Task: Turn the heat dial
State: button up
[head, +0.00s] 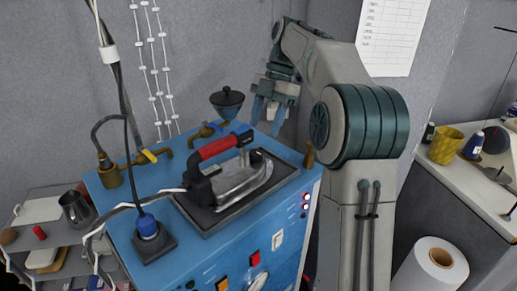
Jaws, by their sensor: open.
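A blue steam station (215,255) fills the lower middle of the head view. A round white dial or gauge (258,282) sits low on its front face, partly cut off by the picture's bottom edge. A white switch plate or knob (277,240) is above and right of it. I cannot tell for sure which of these is the heat dial. My gripper (267,112) is open and hangs over the back right of the station, behind the iron, apart from the front face. No object is visible between its fingers.
An iron with a red handle (218,149) rests on a dark pad on the station's top. A dark lidded funnel (228,101), brass valves and hoses stand behind and left. A metal pitcher (75,211) is on the left shelf. A white roll (432,262) stands at lower right.

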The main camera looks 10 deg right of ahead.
aim_at(257, 152)
jog(key=x, duration=0.6)
jog(key=shift+s+a+f, duration=0.1)
jog(key=shift+f, duration=0.3)
jog(key=c, duration=1)
